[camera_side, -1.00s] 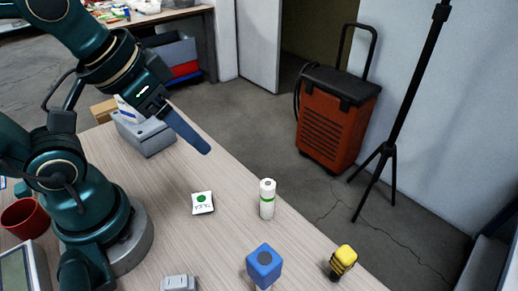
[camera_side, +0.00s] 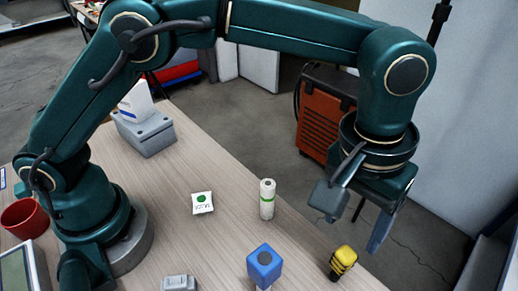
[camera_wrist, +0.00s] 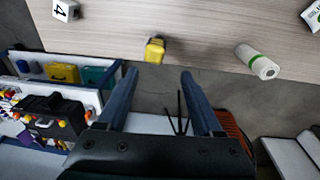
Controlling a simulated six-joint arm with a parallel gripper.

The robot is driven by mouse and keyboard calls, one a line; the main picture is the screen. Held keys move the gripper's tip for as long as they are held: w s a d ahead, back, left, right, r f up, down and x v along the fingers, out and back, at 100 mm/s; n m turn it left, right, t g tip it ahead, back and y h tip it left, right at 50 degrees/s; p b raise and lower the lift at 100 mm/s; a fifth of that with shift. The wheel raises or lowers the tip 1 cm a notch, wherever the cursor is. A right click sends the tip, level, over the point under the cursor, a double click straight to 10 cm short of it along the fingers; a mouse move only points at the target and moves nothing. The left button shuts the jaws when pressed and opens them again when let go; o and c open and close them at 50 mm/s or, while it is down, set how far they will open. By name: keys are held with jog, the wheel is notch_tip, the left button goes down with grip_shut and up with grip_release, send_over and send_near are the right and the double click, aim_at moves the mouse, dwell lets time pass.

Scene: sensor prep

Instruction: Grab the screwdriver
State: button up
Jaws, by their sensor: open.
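A yellow object with black bands (camera_side: 343,262), which looks like the screwdriver's handle, is near the table's right edge in the side view. It also shows in the wrist view (camera_wrist: 155,50), just beyond the fingertips. I cannot make out a shaft in either view. My gripper (camera_side: 352,218) is open and empty, above the yellow object in the side view. In the wrist view my gripper's two fingers (camera_wrist: 160,78) are spread apart, with the yellow object ahead of the gap between them and not touching either.
A white cylinder with a green band (camera_side: 267,199) stands near the table edge. A blue block (camera_side: 264,265) is left of the yellow object. A white packet (camera_side: 202,203), a grey box (camera_side: 147,134) and a red mug (camera_side: 22,217) are farther left. Floor lies beyond the edge.

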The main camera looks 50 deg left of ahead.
aim_at(347, 253)
jog(key=shift+m+g+y, duration=0.4)
jog(key=shift+m+g, duration=0.1)
jog(key=shift+m, duration=0.3)
jog(key=f, duration=0.1)
jog(key=s+d+f, duration=0.1)
jog(key=f, duration=0.3)
jog(key=shift+s+d, duration=0.15)
jog(key=shift+s, duration=0.15)
jog(key=shift+f, duration=2.35)
grip_shut()
